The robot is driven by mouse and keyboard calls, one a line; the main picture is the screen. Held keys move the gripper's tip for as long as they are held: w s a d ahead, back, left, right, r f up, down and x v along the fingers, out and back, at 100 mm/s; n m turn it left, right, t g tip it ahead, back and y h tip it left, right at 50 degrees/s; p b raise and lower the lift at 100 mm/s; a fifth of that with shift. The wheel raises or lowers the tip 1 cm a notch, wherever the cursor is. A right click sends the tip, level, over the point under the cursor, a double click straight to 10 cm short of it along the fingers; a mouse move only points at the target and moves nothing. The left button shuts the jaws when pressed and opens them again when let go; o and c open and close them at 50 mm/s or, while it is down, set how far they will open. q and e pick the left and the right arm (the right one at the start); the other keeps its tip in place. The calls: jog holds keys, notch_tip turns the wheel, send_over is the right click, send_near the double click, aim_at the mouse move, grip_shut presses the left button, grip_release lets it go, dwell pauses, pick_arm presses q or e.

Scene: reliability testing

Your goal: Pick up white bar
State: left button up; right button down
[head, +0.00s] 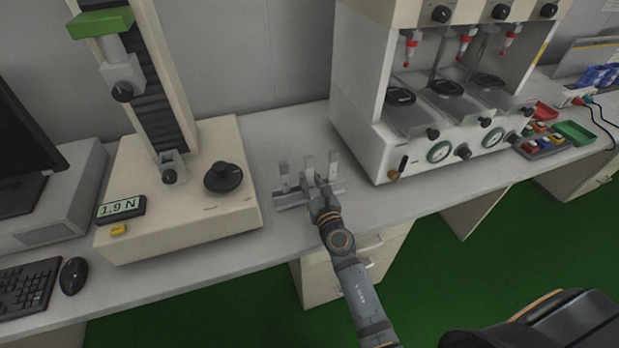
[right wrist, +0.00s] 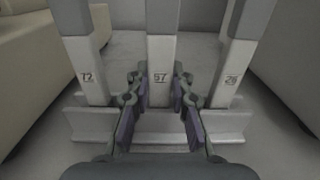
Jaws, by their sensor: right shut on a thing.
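Three upright white bars with grey upper parts stand in a pale rack (head: 292,200) on the bench. In the right wrist view, the left bar (right wrist: 91,75) reads 72, the middle bar (right wrist: 161,58) seems to read 57, and the right bar (right wrist: 232,75) seems to read 26. My right gripper (head: 312,184) reaches in from the front. It is shut on the middle bar, with its fingers (right wrist: 161,95) on both sides near the label. The middle bar appears upright between its neighbours; whether its foot touches the rack (right wrist: 95,127) is hard to tell. My left gripper is out of view.
A cream force tester (head: 180,215) with a 1.9 N display (head: 121,207) stands left of the rack. A white three-station machine (head: 375,140) stands right. The side bars are close to my fingers. Some bare bench lies in front of the rack.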

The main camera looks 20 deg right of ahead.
aim_at(310, 169)
notch_tip(310, 169, up, 4)
jog(key=p, duration=0.4)
jog(key=shift+s+r, duration=0.15)
jog(key=shift+r, duration=0.05)
jog(key=s+d+r+p, duration=0.2)
jog(key=s+r, duration=0.2)
jog(key=s, duration=0.2)
jog(key=s+d+r+p, duration=0.2)
jog(key=s+r+p, duration=0.1)
jog(key=s, duration=0.4)
jog(key=shift+r, duration=0.8)
